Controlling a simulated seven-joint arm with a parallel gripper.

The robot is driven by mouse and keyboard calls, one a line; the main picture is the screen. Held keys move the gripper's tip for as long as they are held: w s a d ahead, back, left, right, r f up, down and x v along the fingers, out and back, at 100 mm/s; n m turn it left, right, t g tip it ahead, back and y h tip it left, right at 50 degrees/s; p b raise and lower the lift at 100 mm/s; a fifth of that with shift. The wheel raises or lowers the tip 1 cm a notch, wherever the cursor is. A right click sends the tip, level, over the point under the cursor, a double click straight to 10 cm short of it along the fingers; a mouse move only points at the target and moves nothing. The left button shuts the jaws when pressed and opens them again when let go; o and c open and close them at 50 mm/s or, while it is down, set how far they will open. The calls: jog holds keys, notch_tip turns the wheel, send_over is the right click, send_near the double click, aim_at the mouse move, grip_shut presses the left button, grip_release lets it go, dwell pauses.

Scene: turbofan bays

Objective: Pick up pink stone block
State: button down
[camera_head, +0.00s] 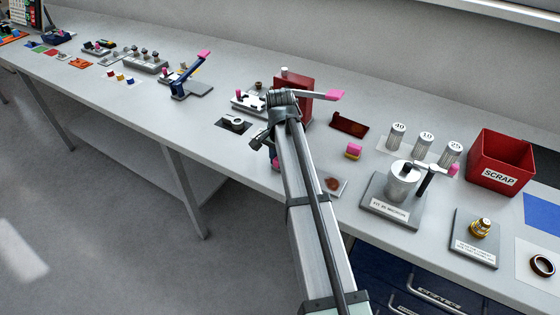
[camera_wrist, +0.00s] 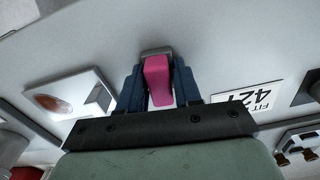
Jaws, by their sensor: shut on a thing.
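My gripper (camera_wrist: 157,62) is shut on a pink block (camera_wrist: 157,82), with one dark blue finger on each side of it in the wrist view. A grey piece shows at the block's far end; I cannot tell whether it is part of the block. In the head view my gripper is mostly hidden behind my arm, and a bit of pink (camera_head: 275,163) shows at its left edge. I cannot tell whether the block is clear of the bench.
A pale plate with a red-brown spot (camera_head: 335,187) lies close to my arm's right. A fixture with a pink-handled lever (camera_head: 322,95) stands behind. Metal cylinders (camera_head: 427,143), a labelled stand (camera_head: 392,205) and a red scrap bin (camera_head: 500,160) stand right. The front-left bench is mostly clear.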

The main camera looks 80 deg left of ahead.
notch_tip(320, 180, up, 10)
dwell(0.6)
jog(key=c, duration=1.4)
grip_release()
jog(key=c, duration=0.3)
jog(key=shift+w, duration=0.35)
jog(key=w+d+m, duration=0.6)
jog(key=w+d+f+m, duration=0.1)
jog(key=w+d+m, duration=0.1)
jog(key=w+m, duration=0.1)
jog(key=shift+w+d+f, duration=0.1)
jog(key=shift+w+d, duration=0.05)
jog(key=shift+d, duration=0.25)
